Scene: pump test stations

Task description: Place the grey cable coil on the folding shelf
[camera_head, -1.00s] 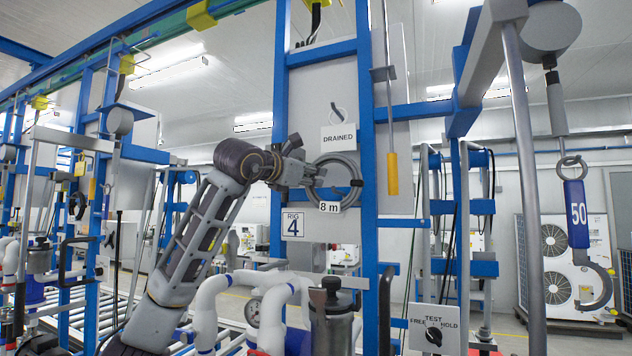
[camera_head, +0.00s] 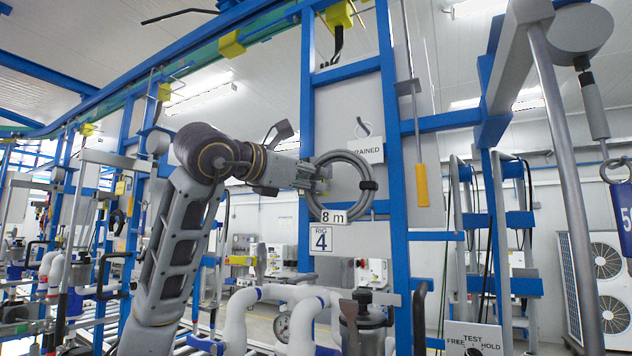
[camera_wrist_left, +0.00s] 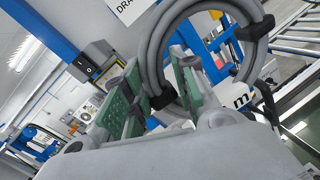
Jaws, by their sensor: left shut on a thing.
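The grey cable coil (camera_head: 340,221) is a round loop with black ties and a white "8 m" tag. My left gripper (camera_head: 318,178) is shut on the left side of its ring and holds it upright in front of the Rig 4 panel. In the left wrist view the coil (camera_wrist_left: 151,38) passes between the green-padded fingers of my left gripper (camera_wrist_left: 158,88). The coil overlaps the lower edge of the "DRAINED" sign (camera_head: 368,152) in the head view. I cannot make out the folding shelf for certain. My right gripper is not in view.
Blue frame posts (camera_head: 394,180) stand close behind and right of the coil. A yellow-handled rod (camera_head: 422,185) hangs to the right. White pipes (camera_head: 262,293) and a grey pump canister (camera_head: 368,325) stand below. A slanted grey post (camera_head: 565,180) is at the right.

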